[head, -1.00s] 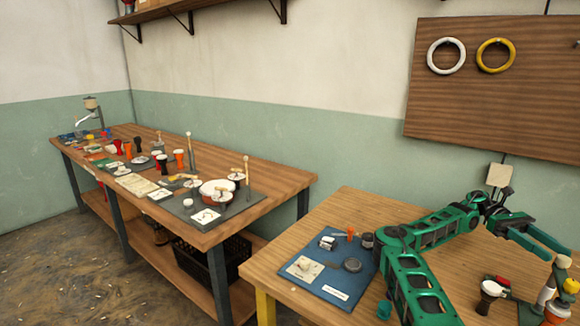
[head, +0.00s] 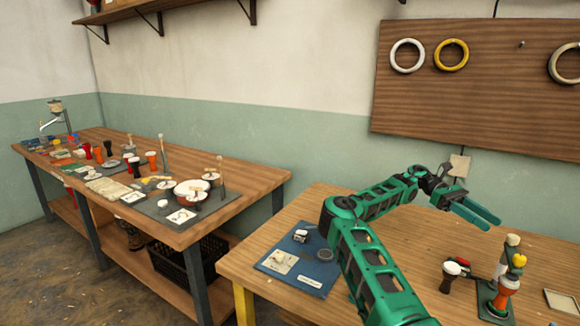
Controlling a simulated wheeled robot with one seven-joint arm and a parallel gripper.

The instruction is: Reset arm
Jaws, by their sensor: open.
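My green arm reaches over the right wooden table (head: 420,250) in the head view. My gripper (head: 484,217) is at its far end, in the air above the table, pointing right and toward the camera. Its two green fingers are apart, with nothing between them. A black and white goblet drum (head: 449,275) with a red piece beside it stands below and to the left of the fingers. An orange and white drum (head: 503,292) stands near a post with a yellow piece, to the right and apart from the gripper.
A blue mat (head: 293,262) with small parts lies at the table's left, partly behind my arm. A long workbench (head: 240,179) with several drums stands at the left. A wooden board (head: 470,95) with rings hangs on the wall. A small tray (head: 561,303) lies at right.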

